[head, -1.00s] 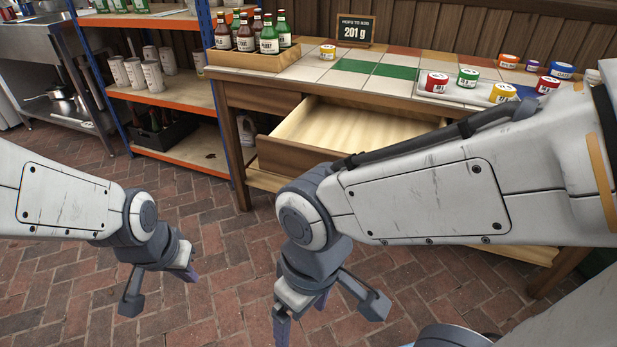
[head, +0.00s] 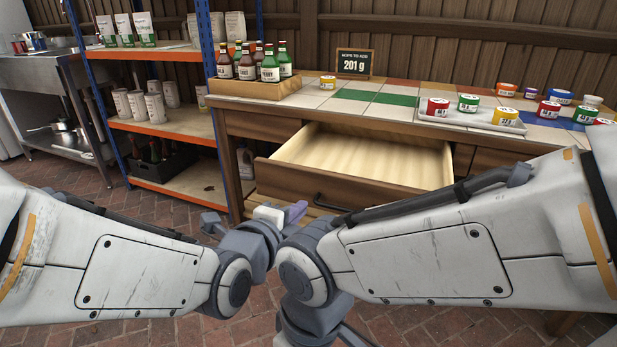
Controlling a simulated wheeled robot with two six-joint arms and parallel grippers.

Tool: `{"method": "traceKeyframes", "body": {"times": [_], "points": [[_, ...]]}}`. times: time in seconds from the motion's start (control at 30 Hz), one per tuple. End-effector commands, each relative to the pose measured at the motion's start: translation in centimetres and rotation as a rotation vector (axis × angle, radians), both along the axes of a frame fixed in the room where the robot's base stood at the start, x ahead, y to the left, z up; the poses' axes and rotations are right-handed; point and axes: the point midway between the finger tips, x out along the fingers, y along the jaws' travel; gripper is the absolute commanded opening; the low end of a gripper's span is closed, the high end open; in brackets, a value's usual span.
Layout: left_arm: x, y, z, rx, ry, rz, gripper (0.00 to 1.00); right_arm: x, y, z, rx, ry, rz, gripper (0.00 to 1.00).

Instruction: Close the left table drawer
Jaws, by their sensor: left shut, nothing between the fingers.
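The left table drawer (head: 365,158) stands pulled out of the wooden table, with its pale interior showing empty. Its front panel (head: 285,178) has a dark bar handle (head: 332,204), partly hidden by my right arm. My left gripper (head: 295,212) is shut and empty, with its purple fingertips close by the lower part of the drawer front, left of the handle. I cannot tell if they touch it. My right gripper is mostly cut off at the bottom edge; its jaws cannot be made out.
On the tabletop are a bottle crate (head: 255,88), a sign (head: 354,63) reading 201 g, and a tray (head: 470,122) with several jars. An orange-shelved rack (head: 165,128) stands at left. Brick floor (head: 130,205) is clear between the rack and my left arm.

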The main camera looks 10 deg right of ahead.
Motion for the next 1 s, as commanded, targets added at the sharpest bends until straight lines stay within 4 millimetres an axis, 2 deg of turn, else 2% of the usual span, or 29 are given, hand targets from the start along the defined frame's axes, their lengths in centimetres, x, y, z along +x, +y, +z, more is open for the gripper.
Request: {"method": "traceKeyframes", "body": {"times": [0.03, 0.43, 0.5, 0.67, 0.8, 1.0], "points": [[0.2, -0.1, 0.3, 0.004, 0.005, 0.002, 0.00, 0.0, 0.0, 1.1, 0.000, 0.000, 0.000, 0.90], [1.7, -1.0, -0.2, 0.004, 0.012, 0.001, 0.00, 0.0, 0.0, 7.2, 0.000, 0.000, 0.000, 0.90], [3.1, -1.9, -1.6, -0.001, 0.006, 0.002, 0.00, 0.0, 0.0, 5.8, 0.001, -0.001, 0.000, 0.90], [5.9, -3.9, -2.6, -0.002, 0.006, 0.001, 0.00, 0.0, 0.0, 5.1, -0.001, 0.001, 0.000, 0.90], [8.1, -5.4, -3.3, -0.002, 0.006, 0.001, 0.00, 0.0, 0.0, 4.9, -0.001, 0.001, 0.000, 0.90], [10.2, -6.8, -3.0, -0.002, 0.006, 0.001, 0.00, 0.0, 0.0, 5.5, 0.000, 0.000, 0.000, 0.90]]}}
